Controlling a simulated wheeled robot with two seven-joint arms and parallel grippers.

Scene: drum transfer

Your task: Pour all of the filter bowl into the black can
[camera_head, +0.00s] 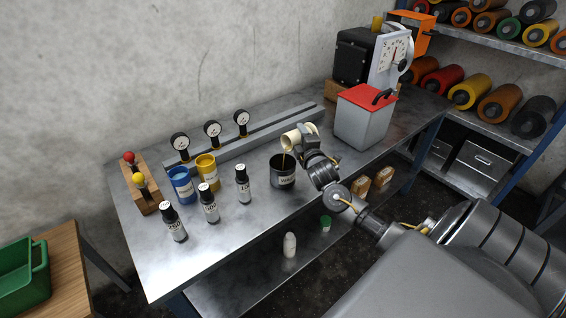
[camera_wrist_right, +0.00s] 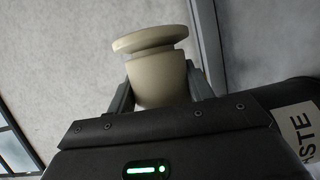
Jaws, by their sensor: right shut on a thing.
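The cream filter bowl (camera_head: 293,138) is tipped on its side above the black can. My right gripper (camera_head: 304,139) is shut on it, and in the right wrist view the bowl (camera_wrist_right: 158,78) sits between the two fingers. A thin brownish stream shows below the bowl's lip and runs down toward the mouth of the black can (camera_head: 283,176). The can stands upright on the metal bench and bears a white label. In the right wrist view part of the dark can (camera_wrist_right: 276,92) shows at the right edge. The bowl's inside is hidden. My left gripper is not in view.
A grey box with a red lid (camera_head: 364,118) stands right of my gripper. Black bottles (camera_head: 243,186), a yellow can (camera_head: 207,170) and a blue can (camera_head: 181,184) stand to the left. A rail with gauges (camera_head: 242,122) runs behind. The bench's (camera_head: 240,235) front is clear.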

